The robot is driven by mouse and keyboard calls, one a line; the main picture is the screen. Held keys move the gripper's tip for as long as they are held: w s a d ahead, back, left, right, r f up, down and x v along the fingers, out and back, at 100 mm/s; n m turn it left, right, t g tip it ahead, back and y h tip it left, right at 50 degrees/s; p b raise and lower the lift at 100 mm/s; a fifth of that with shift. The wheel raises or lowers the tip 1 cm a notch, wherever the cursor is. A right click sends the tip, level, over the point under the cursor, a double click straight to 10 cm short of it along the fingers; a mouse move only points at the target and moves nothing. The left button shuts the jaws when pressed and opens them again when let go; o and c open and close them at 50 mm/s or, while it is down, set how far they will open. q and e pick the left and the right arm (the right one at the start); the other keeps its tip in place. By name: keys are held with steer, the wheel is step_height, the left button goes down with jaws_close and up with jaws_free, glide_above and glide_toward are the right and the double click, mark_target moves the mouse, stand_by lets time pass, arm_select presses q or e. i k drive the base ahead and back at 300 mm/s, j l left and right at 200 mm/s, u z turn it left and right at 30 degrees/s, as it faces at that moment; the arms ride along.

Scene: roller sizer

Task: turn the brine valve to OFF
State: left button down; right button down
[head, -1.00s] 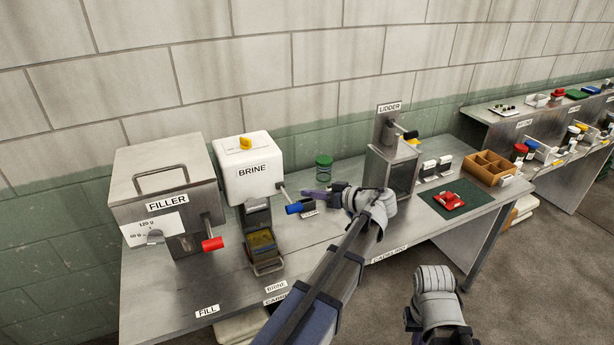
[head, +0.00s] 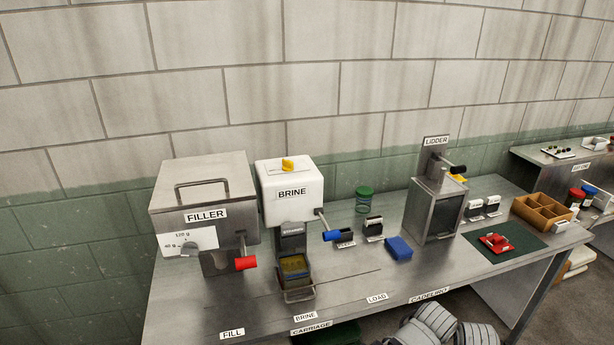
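The white brine box (head: 290,190) stands on the steel table just right of the filler. A yellow knob (head: 288,164) sits on its top, and a lever with a blue handle (head: 332,236) sticks out from its lower right side. I cannot make out an OFF mark on either. Below the box is a metal holder with a dark yellow interior (head: 294,266). Grey rounded parts of my arms show at the bottom edge, well away from the brine box. The fingers of both grippers are out of view.
The filler (head: 205,205) with its red handle (head: 245,263) stands left of the brine box. A green-lidded jar (head: 364,198), a blue block (head: 398,248) and the lidder (head: 434,210) stand to the right. The table front near the LOAD label (head: 377,298) is clear.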

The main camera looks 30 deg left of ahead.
mark_target(288, 165)
steer(key=i+u, duration=0.15)
steer(key=u, duration=0.4)
steer(key=i+l+u, duration=0.4)
steer(key=l, duration=0.2)
steer(key=i+l+u, duration=0.15)
steer(key=l, duration=0.2)
